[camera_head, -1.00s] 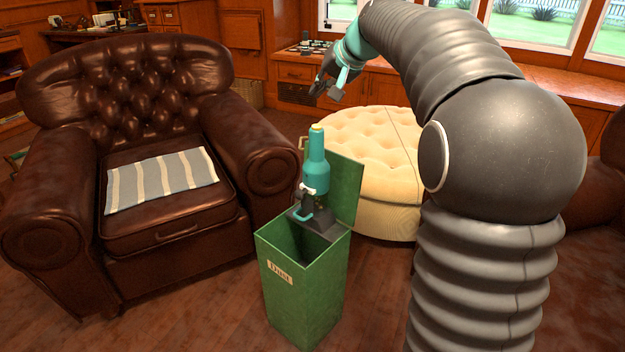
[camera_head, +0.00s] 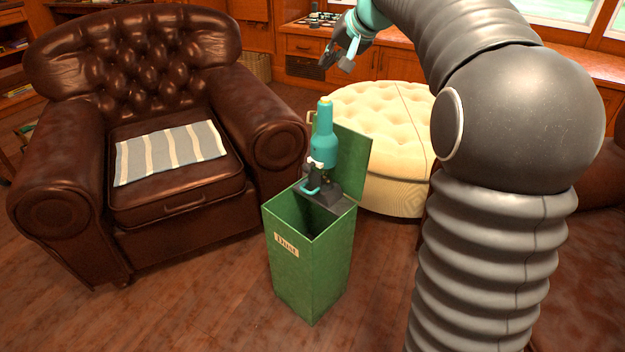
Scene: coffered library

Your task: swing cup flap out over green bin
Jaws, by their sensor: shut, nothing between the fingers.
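A teal and dark-grey hand-held device (camera_head: 323,142), which looks like a small vacuum with a cup, stands upright at the back of the green bin (camera_head: 312,262). Its dark lower part (camera_head: 321,194) sits at the bin's mouth, with a teal loop-shaped piece (camera_head: 311,190) on its front left that may be the flap. I cannot tell whether the flap is open. The bin's lid stands raised behind. My gripper (camera_head: 337,63) is shut and empty, above and behind the device in the picture, apart from it.
A brown leather armchair (camera_head: 150,75) with a striped cloth (camera_head: 170,152) stands left of the bin. A cream tufted ottoman (camera_head: 390,120) is close behind the bin. My grey arm fills the right side. Wooden floor (camera_head: 190,310) is clear in front of the bin.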

